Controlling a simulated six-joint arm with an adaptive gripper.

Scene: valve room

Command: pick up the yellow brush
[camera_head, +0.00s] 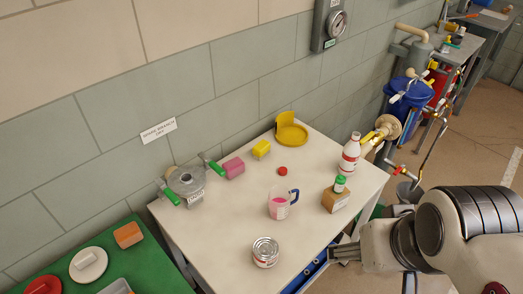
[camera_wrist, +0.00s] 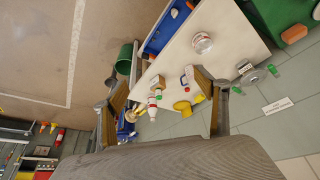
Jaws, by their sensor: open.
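No yellow object shows clear bristles. A small yellow block (camera_head: 261,149) lies at the back of the white table (camera_head: 225,235), between a pink block and a yellow round dish with an upright back (camera_head: 290,132). I cannot tell whether the block is the brush. In the wrist view the yellow dish (camera_wrist: 182,106) shows small between my fingers. My gripper (camera_wrist: 160,80) is open and empty, apart from the table things. In the head view my arm comes in at the lower right, beyond the table's right edge.
A pink-filled jug (camera_head: 280,204), a can (camera_head: 265,251), a cardboard box (camera_head: 335,200) with a green-capped bottle on it, and a white-red bottle (camera_head: 350,152) stand on the table. A red cap (camera_head: 283,170) lies mid-table. A valve pipe (camera_head: 386,128) juts out by the right corner.

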